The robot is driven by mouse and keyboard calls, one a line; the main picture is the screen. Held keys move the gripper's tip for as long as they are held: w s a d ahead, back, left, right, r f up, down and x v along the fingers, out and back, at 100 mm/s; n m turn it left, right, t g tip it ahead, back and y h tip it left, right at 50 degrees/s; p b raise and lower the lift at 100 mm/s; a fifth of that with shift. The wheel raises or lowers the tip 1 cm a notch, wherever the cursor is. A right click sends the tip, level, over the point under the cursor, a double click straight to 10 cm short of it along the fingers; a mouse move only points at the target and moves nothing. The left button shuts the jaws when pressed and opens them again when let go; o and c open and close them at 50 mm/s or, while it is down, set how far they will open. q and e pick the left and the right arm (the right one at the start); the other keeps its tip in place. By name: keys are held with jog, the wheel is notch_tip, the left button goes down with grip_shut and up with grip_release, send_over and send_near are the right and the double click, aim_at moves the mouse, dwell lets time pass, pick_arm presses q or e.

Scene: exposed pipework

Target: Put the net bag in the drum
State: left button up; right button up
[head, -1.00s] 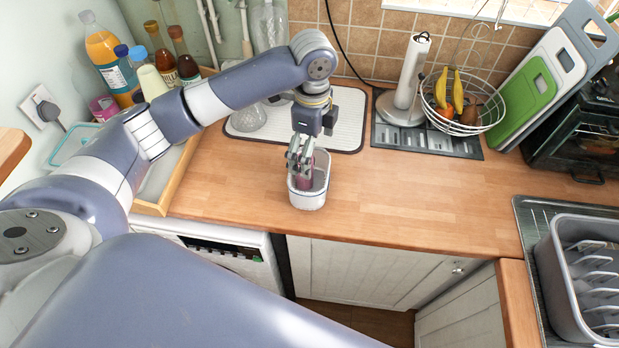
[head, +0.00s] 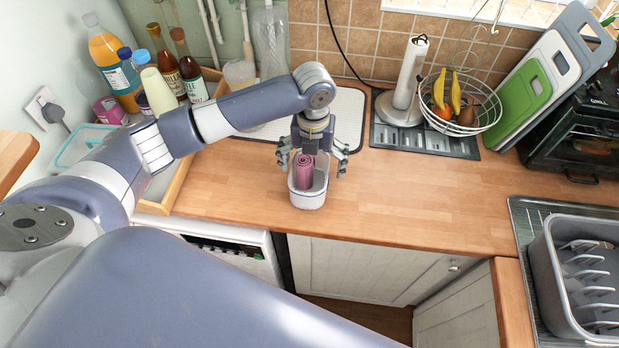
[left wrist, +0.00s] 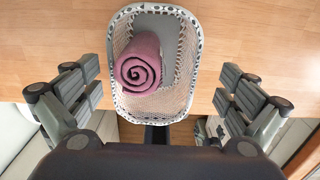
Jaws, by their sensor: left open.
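A purple rolled-up piece (head: 305,172) stands in a small white oval container (head: 308,200) on the wooden counter near its front edge. In the left wrist view the roll (left wrist: 138,68) shows its spiral end and sits in the container's left part. The container (left wrist: 152,107) has a net-like beige lining and a dark-spotted white rim. I cannot tell for sure which of these is called net bag or drum. My left gripper (head: 312,160) is open above the container, its fingers spread to either side, clear of the roll. My right gripper is not in view.
A drying mat (head: 350,115) lies behind. Bottles (head: 187,70) crowd a wooden tray at the left. A paper-towel stand (head: 408,75) and fruit basket (head: 480,125) stand at the back right, a grey dish rack (head: 560,290) at the right. The counter right of the container is free.

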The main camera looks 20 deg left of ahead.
aim_at(310, 187)
pick_arm(q)
jog(key=shift+f, duration=0.75)
jog(key=shift+a+f+p, duration=0.1)
jog(key=shift+f+p, duration=0.2)
jog(key=shift+p, duration=0.15)
jog(key=f+p, duration=0.1)
jog(key=f, duration=0.2)
jog(key=shift+s+a+f+p, duration=0.2)
jog(key=shift+f+p, duration=0.1)
jog(key=shift+p, duration=0.1)
jog(key=shift+f, duration=0.55)
jog(key=c, duration=1.2)
jog(key=shift+r, duration=0.1)
